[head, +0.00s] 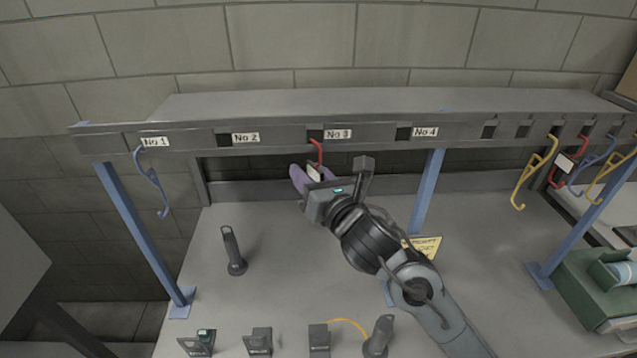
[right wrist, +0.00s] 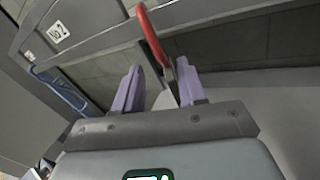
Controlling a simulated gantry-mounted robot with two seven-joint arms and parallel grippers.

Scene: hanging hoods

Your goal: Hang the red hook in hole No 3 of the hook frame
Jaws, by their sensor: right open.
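A red hook (head: 317,152) hangs from the slot labelled No 3 on the grey hook frame (head: 285,132). Its upper part also shows in the right wrist view (right wrist: 153,38), running down toward my fingers, with a pale tag at its lower part. My right gripper (head: 312,176) is just below the slot, its purple fingers apart on either side of the hook's lower part. In the right wrist view the gripper (right wrist: 157,78) is open, and the hook looks nearer the right finger; whether it touches cannot be told. My left gripper is not in view.
A blue hook (head: 150,180) hangs at No 1. Slots No 2 and No 4 look empty. Yellow, red and blue hooks hang at the frame's right end. Blue posts (head: 425,190) support the frame. A dark upright tool (head: 233,250) and a yellow sign (head: 427,247) stand on the table.

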